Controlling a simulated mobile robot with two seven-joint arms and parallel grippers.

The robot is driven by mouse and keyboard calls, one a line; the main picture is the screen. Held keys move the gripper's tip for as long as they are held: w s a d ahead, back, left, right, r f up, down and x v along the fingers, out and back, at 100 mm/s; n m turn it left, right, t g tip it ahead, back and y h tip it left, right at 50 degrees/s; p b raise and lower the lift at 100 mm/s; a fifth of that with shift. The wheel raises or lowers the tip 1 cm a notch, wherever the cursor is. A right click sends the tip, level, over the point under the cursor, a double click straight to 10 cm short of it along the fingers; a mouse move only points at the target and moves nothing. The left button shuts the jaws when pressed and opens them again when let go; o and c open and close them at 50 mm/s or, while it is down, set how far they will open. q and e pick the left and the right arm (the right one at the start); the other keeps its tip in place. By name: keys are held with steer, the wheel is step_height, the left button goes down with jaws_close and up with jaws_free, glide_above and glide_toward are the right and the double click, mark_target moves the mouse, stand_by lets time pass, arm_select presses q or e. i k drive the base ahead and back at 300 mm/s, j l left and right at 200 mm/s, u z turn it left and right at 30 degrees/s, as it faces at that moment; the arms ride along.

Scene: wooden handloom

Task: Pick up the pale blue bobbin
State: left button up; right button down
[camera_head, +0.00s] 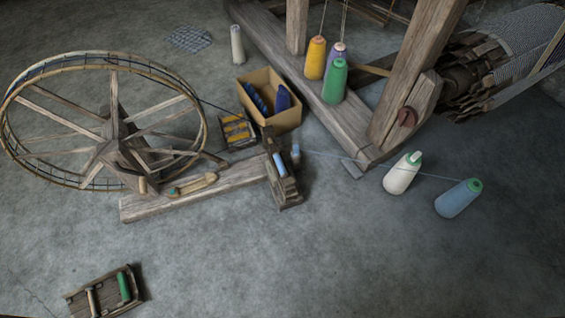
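A pale blue bobbin (280,165) sits at the upright wooden head of the winding wheel's base, near the middle of the view. A second small pale blue piece (295,153) shows just to its right, where a blue thread starts. I cannot tell whether that piece is part of the same bobbin. The thread runs right, past a white cone, to a larger blue cone (458,198) tilted on the floor. Neither of my grippers shows in this view.
The big spoked wheel (113,143) stands at left on its wooden base (150,205). A cardboard box (282,122) and a small tray with yellow bobbins (237,131) lie behind. Loom beams (330,112) bear upright cones. A wooden tray (77,299) lies front left. The front floor is mostly clear.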

mark_target(282, 171)
steer(key=i+l, duration=0.4)
steer(key=l, duration=0.2)
steer(key=i+l, duration=0.4)
steer(key=l, duration=0.15)
steer(key=i, duration=0.4)
